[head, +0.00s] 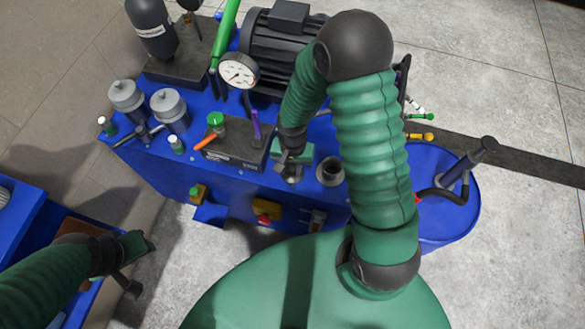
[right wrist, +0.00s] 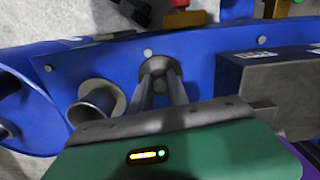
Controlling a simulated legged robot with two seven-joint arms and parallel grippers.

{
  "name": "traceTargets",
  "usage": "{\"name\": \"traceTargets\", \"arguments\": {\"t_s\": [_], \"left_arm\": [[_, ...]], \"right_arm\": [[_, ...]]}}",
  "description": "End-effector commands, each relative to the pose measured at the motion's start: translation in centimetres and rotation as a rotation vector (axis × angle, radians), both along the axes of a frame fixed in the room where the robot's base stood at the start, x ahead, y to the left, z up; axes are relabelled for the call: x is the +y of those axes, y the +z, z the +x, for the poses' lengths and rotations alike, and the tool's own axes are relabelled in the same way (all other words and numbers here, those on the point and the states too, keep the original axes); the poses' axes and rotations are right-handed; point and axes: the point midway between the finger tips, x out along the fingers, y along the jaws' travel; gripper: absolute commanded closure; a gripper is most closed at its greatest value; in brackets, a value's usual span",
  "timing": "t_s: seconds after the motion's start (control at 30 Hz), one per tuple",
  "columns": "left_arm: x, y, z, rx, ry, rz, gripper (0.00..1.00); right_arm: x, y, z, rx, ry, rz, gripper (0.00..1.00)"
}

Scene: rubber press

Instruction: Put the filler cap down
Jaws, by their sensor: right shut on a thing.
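My right gripper (head: 291,180) is low over the front edge of the blue machine top (head: 232,178). In the right wrist view its two fingers (right wrist: 160,90) are shut on the filler cap (right wrist: 157,67), a small round grey piece. The cap is at or just above the blue surface; I cannot tell whether it touches. The filler neck (head: 330,171), an open grey tube, stands just right of the gripper in the head view and left of it in the wrist view (right wrist: 97,103). My left gripper (head: 132,272) hangs at the lower left, its jaw state unclear.
A dark block (head: 236,150) with green and orange handles stands left of the right gripper. A pressure gauge (head: 238,71) and ribbed motor (head: 280,40) stand behind. A red button (head: 264,217) is on the front face. A hose and post (head: 465,165) stand at the right end.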

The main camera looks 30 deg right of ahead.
Motion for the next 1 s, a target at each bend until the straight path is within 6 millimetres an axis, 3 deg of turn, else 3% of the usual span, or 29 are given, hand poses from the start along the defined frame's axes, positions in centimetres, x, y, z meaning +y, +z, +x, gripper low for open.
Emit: {"name": "traceTargets", "arguments": {"t_s": [0.03, 0.07, 0.23, 0.57, 0.67, 1.0], "left_arm": [[0.0, -0.1, 0.0, 0.0, 0.0, 0.0, 0.64], [0.0, -0.1, 0.0, 0.0, 0.0, 0.0, 0.64], [0.0, -0.1, 0.0, 0.0, 0.0, 0.0, 0.64], [0.0, 0.2, 0.0, 0.0, 0.0, 0.0, 0.64], [0.0, 0.6, 0.0, 0.0, 0.0, 0.0, 0.64], [0.0, 2.4, 0.0, 0.0, 0.0, 0.0, 0.64]], "right_arm": [[0.0, -0.2, 0.0, 0.0, 0.0, 0.0, 1.0], [0.0, -0.2, 0.0, 0.0, 0.0, 0.0, 0.78], [0.0, -0.1, 0.0, 0.0, 0.0, 0.0, 0.57], [0.0, 0.4, 0.0, -0.001, 0.0, 0.0, 0.57], [0.0, 1.9, 0.1, -0.004, 0.0, -0.001, 0.57], [0.0, 10.3, 0.1, -0.005, -0.001, -0.002, 0.57]]}}
